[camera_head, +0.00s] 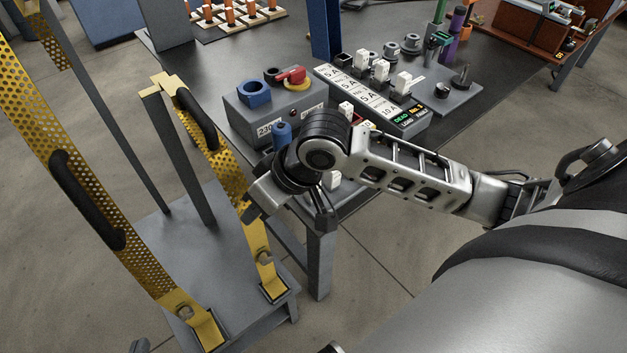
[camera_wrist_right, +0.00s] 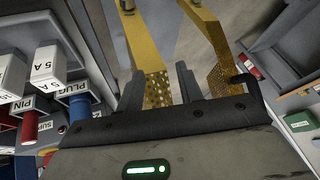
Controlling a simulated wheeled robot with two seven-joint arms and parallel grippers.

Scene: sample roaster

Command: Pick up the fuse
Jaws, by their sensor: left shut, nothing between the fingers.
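Another white block (camera_head: 346,110) is beside my right wrist. My right gripper (camera_wrist_right: 158,88) has its two dark fingers apart and nothing between them, over the yellow perforated rail. My right arm hides part of the bench.
A grey box (camera_head: 270,112) with a red switch (camera_head: 291,76) and a blue ring (camera_head: 254,92) stands on the dark bench. Yellow perforated handrails (camera_head: 60,130) with black grips rise from a grey step platform (camera_head: 180,240) at left.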

